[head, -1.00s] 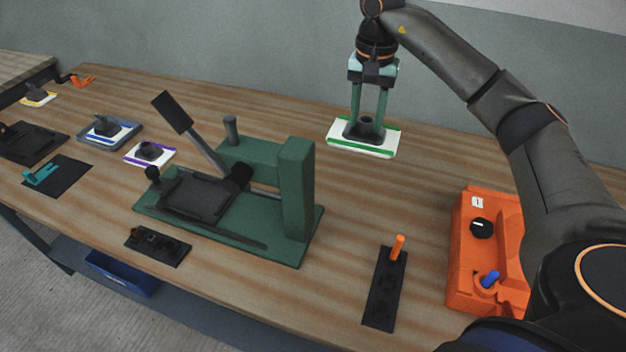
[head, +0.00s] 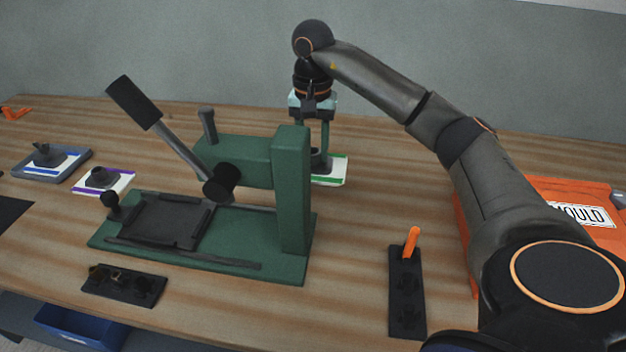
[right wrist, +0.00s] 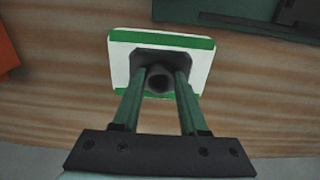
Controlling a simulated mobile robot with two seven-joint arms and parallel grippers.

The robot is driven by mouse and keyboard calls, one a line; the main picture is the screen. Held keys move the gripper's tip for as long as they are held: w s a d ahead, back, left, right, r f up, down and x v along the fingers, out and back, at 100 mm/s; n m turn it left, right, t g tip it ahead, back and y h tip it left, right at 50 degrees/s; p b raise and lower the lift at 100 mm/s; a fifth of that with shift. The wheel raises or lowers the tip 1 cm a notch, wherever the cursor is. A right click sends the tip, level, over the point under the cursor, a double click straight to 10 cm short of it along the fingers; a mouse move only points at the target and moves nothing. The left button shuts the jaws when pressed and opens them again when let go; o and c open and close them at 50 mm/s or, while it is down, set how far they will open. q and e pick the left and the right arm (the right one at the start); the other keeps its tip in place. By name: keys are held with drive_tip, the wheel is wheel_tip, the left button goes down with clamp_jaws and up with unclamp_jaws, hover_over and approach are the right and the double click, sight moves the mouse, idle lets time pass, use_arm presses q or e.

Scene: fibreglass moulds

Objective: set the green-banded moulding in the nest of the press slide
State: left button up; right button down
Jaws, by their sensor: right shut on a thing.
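The green-banded moulding (head: 331,171) is a white plate with green bands and a dark raised boss. My right gripper (head: 315,158) is shut on its boss, behind the press post, which hides part of the plate. In the right wrist view the moulding (right wrist: 196,68) hangs between the fingers of the gripper (right wrist: 158,84). The green press (head: 292,195) stands in front, with its lever raised to the left. The press slide (head: 165,220) lies at the left of the base, and its dark framed nest looks empty. My left gripper is not in view.
A purple-banded moulding (head: 118,186) and a blue-banded one in a grey tray (head: 50,177) lie at the left. A dark plate with an orange peg (head: 405,290) and an orange box (head: 572,192) are at the right. A small black holder (head: 125,286) sits in front of the press.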

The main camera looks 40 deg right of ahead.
wheel_tip(320, 180, down, 8)
drive_tip(key=shift+f, duration=0.2)
drive_tip(key=shift+f, duration=0.1)
drive_tip(key=c, duration=0.9)
unclamp_jaws()
drive_tip(key=shift+f, duration=0.15)
drive_tip(key=o, duration=0.5)
drive_tip(key=shift+c, duration=0.2)
